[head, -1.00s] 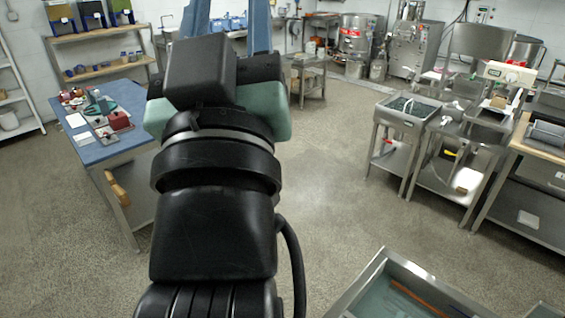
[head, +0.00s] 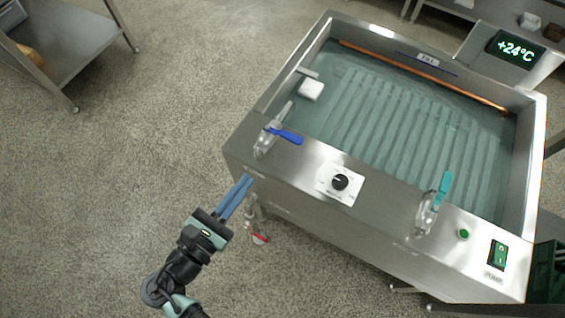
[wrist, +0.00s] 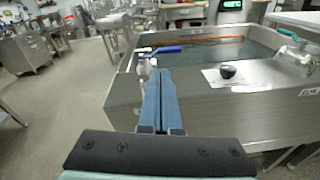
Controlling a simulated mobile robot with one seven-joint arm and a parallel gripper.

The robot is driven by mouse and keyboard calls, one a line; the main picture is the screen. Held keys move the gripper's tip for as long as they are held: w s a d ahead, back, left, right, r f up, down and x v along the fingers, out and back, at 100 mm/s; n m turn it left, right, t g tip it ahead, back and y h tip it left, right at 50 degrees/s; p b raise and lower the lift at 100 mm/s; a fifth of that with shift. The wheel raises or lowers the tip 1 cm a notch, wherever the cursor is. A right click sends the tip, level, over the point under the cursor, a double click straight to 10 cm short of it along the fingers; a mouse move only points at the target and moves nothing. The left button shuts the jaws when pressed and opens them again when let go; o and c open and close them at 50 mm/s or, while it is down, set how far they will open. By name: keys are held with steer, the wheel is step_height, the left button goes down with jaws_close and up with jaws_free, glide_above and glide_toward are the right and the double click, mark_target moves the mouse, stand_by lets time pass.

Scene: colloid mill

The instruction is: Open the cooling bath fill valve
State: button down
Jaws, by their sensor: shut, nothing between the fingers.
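The cooling bath (head: 370,200) is a steel tank with water in it. A valve with a blue lever (head: 284,136) stands on its front rim at the left; in the wrist view the blue lever (wrist: 166,49) points right. A valve with a teal lever (head: 444,188) stands farther right on the rim. I cannot read for sure which one is the fill valve. My gripper (head: 247,181) is shut and empty, just in front of the rim, apart from the blue lever. In the wrist view its blue fingers (wrist: 160,73) partly cover the blue-lever valve's body.
A black knob (head: 341,182) sits between the levers; a green button (head: 463,234) and a green switch (head: 497,254) are at the right. A red-handled valve (head: 259,238) hangs below the front left. A display (head: 515,48) reads +24°C.

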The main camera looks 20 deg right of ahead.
mark_target(290, 141)
steer(key=s, duration=0.1)
steer(key=s+f+n, duration=0.2)
steer(key=shift+a+t+h, duration=0.25)
steer(key=shift+t+h, duration=0.05)
steer(key=shift+h, duration=0.1)
steer(key=shift+d, duration=0.1)
steer(key=x, duration=1.4)
